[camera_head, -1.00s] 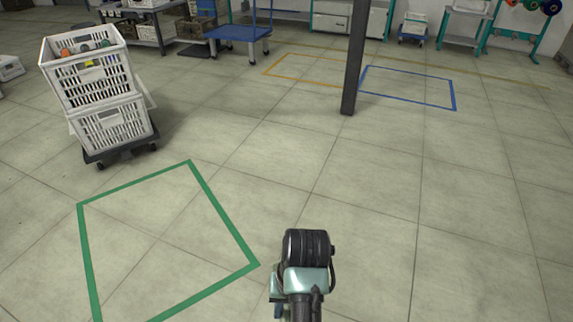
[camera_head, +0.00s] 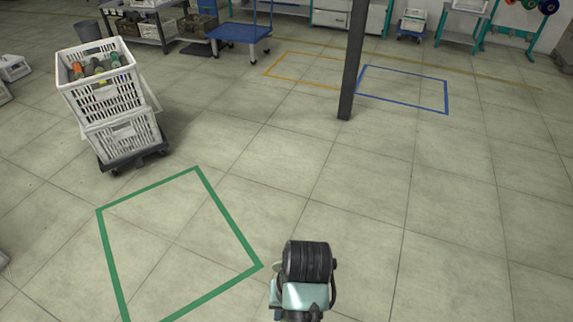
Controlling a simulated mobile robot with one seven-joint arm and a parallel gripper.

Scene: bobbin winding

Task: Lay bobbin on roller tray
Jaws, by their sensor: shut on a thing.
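My arm shows at the bottom centre of the head view, with a dark ribbed cylindrical part and a pale teal housing. I take these for arm links; no gripper fingers can be made out, and whatever the gripper holds is hidden. Several bobbins (camera_head: 95,68) with grey, orange and dark parts lie in the upper white crate (camera_head: 104,97) at the left. I cannot make out a roller tray in this view.
The crate stands on a second white crate (camera_head: 124,139) on a dark wheeled dolly (camera_head: 135,160). A green floor outline (camera_head: 230,218) lies at lower left. A dark post (camera_head: 354,60) stands right of centre, and a blue cart (camera_head: 240,34) behind. The middle floor is clear.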

